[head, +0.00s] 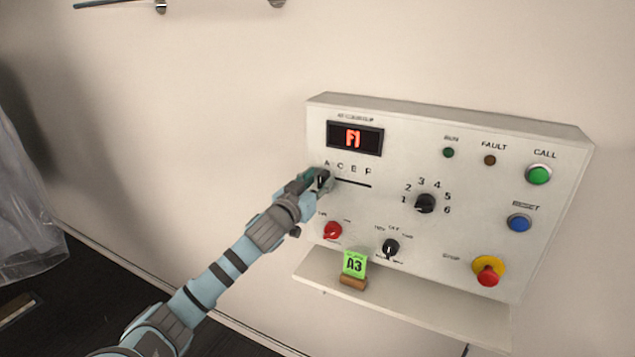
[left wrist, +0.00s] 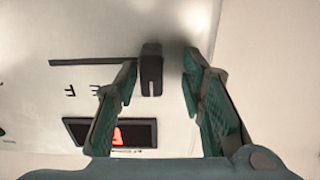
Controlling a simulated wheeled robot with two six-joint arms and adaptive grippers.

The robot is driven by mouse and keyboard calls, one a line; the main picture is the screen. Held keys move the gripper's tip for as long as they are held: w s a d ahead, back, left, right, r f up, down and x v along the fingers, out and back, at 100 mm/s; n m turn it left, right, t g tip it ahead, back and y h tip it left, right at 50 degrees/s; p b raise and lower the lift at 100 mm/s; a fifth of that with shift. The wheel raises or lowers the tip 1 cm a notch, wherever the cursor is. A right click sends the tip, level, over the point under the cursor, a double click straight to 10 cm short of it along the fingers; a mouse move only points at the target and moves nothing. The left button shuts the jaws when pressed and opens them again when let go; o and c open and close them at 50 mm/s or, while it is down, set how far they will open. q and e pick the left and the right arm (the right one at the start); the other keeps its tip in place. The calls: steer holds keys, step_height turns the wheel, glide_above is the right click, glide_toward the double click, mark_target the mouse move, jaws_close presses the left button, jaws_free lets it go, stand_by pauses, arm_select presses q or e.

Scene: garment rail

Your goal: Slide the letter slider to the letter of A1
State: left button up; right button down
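The letter slider's dark knob (head: 323,177) is at the left end of its slot (head: 352,183), under the letter A (head: 326,162). The letters C, E and F follow to the right. In the left wrist view the knob (left wrist: 151,70) stands between the fingers of my left gripper (left wrist: 162,66), which are open. One finger is close to the knob; a clear gap separates the other. In the head view my left gripper (head: 312,183) partly hides the knob. The red display (head: 354,139) shows two characters; the first is hard to read. My right gripper is out of view.
A green card reading A3 (head: 354,263) stands on the shelf (head: 430,311) below the panel. A red knob (head: 332,230), black selector (head: 391,247), numbered dial (head: 425,203) and emergency stop button (head: 488,271) are nearby. Open space lies left of the panel.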

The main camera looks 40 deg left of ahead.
arm_select(q)
steer(key=v, duration=0.7)
steer(key=shift+s, duration=0.3)
steer(key=shift+w+d, duration=0.1)
